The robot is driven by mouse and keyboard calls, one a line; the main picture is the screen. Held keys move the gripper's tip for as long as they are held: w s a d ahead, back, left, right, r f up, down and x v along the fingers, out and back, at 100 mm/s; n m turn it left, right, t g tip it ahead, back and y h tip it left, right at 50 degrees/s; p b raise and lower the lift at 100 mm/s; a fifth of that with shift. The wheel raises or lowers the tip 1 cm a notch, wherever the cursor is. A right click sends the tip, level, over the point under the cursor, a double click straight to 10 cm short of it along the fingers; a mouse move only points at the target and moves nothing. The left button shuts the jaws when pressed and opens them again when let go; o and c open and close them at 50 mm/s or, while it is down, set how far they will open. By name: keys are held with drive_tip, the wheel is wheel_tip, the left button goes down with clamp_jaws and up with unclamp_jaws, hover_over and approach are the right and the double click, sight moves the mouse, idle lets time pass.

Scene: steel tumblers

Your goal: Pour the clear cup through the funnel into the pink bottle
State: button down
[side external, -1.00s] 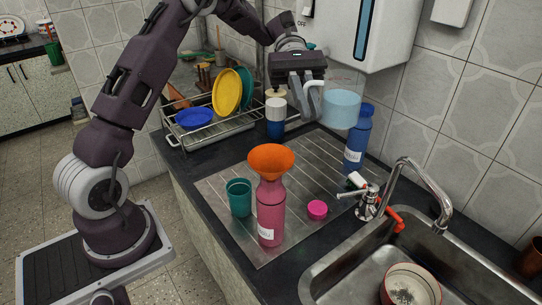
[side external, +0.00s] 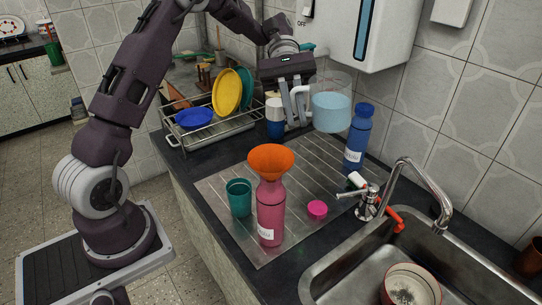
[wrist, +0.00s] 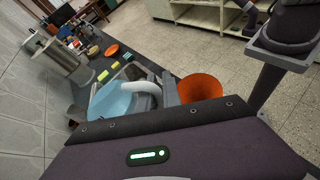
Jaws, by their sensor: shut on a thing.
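The clear cup (side external: 331,108) holds light blue liquid and hangs in the air above the back of the drainboard, roughly upright. My gripper (side external: 296,108) is shut on its white handle. In the wrist view the cup (wrist: 110,103) and its handle show at my gripper (wrist: 160,92). The pink bottle (side external: 270,215) stands upright on the drainboard, with the orange funnel (side external: 271,159) seated in its mouth. The funnel also shows in the wrist view (wrist: 200,88), to the right of the cup. The cup is behind and to the right of the funnel, apart from it.
A teal cup (side external: 239,197) stands left of the bottle and a pink cap (side external: 317,209) lies right of it. A blue bottle (side external: 358,140) stands near the wall. The dish rack (side external: 215,135) is behind; the faucet (side external: 420,175) and sink (side external: 350,262) are at right.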

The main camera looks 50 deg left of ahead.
drive_tip(key=f, duration=0.1)
drive_tip(key=f+m+t, duration=0.1)
drive_tip(key=f, duration=0.1)
drive_tip(key=shift+s+a+f, duration=0.15)
drive_tip(key=shift+s, duration=0.25)
drive_tip(key=shift+s+a+m+t, duration=0.1)
drive_tip(key=shift+s+m+t, duration=0.3)
drive_tip(key=shift+m+t, duration=0.4)
drive_tip(key=shift+s+h, duration=0.2)
drive_tip(key=shift+h, duration=0.1)
drive_tip(key=shift+w+m+t, duration=0.2)
drive_tip(key=shift+m+t, duration=0.4)
drive_tip(key=shift+t, duration=0.1)
drive_tip(key=shift+w+m+t+h+p, duration=0.3)
drive_tip(key=shift+w+m+t+h, duration=0.1)
drive_tip(key=shift+m+t+h, duration=0.1)
idle(1.2)
drive_tip(key=shift+w+d+f+m+t+h+p, duration=0.3)
drive_tip(key=shift+w+f+m+t+p, duration=0.25)
drive_tip(key=shift+p, duration=0.45)
idle(1.1)
drive_tip(key=shift+w+r+m+t+h+p, duration=0.15)
drive_tip(key=shift+r+m+t+h+p, duration=0.25)
drive_tip(key=shift+p, duration=0.45)
idle(0.8)
